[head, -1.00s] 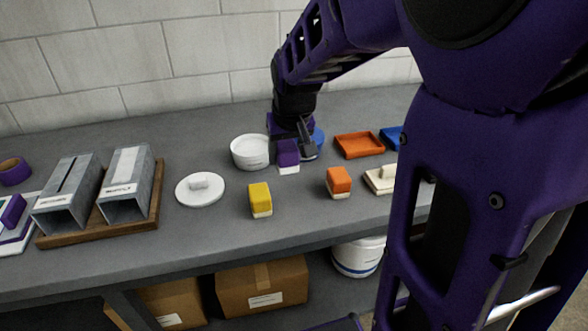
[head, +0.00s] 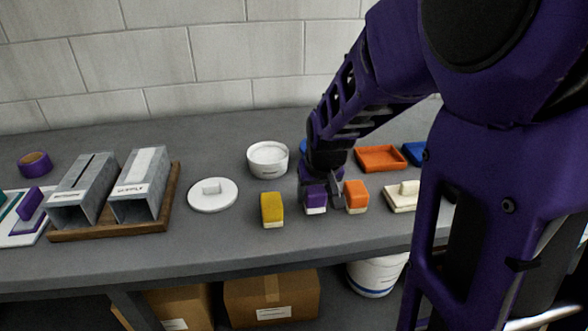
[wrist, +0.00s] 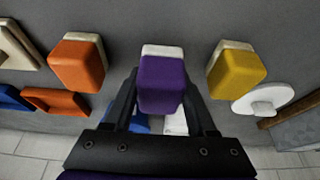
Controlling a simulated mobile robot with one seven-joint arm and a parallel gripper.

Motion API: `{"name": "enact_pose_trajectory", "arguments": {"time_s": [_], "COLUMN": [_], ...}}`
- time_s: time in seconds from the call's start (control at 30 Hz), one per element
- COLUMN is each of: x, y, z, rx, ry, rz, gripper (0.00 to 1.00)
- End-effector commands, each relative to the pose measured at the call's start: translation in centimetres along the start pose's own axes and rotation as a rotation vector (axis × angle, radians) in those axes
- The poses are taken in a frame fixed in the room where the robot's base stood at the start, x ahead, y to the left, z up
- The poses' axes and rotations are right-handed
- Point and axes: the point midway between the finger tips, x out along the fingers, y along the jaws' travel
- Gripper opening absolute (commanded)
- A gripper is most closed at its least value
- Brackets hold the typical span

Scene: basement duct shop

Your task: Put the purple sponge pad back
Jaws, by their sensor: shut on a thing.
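The purple sponge pad (head: 316,197) has a purple body and a white base. It is between the fingers of my gripper (head: 322,190), between the yellow pad and the orange pad. In the wrist view the purple sponge pad (wrist: 162,82) sits between both dark fingers of my gripper (wrist: 163,98), which is shut on it. Its base appears at or very near the bench top; I cannot tell whether it touches. The yellow pad (head: 271,208) stands to its left and the orange pad (head: 356,195) close to its right.
A white tub (head: 268,160) and a white lid (head: 213,195) are to the left. An orange tray (head: 381,158), a blue tray (head: 414,152) and a cream block (head: 401,199) are to the right. Metal ducts (head: 140,187) stand on a wooden board further left.

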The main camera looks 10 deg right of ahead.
Motion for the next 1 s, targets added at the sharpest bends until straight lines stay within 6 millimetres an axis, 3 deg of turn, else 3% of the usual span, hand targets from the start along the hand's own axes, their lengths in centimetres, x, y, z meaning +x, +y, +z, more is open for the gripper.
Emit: {"name": "enact_pose_trajectory", "arguments": {"time_s": [0.13,0.53,0.57,0.7,1.0], "x": [2.2,2.7,2.6,2.6,2.5], "y": [0.0,0.0,0.0,0.0,0.0], "z": [0.9,1.1,1.1,1.1,1.0], "rx": [0.0,0.0,0.0,0.0,0.0], "ry": [-0.003,0.0,0.0,-0.001,-0.001], "rz": [0.0,0.0,0.0,0.0,0.0], "gripper": [0.12,0.12,0.61,0.86,0.87]}}
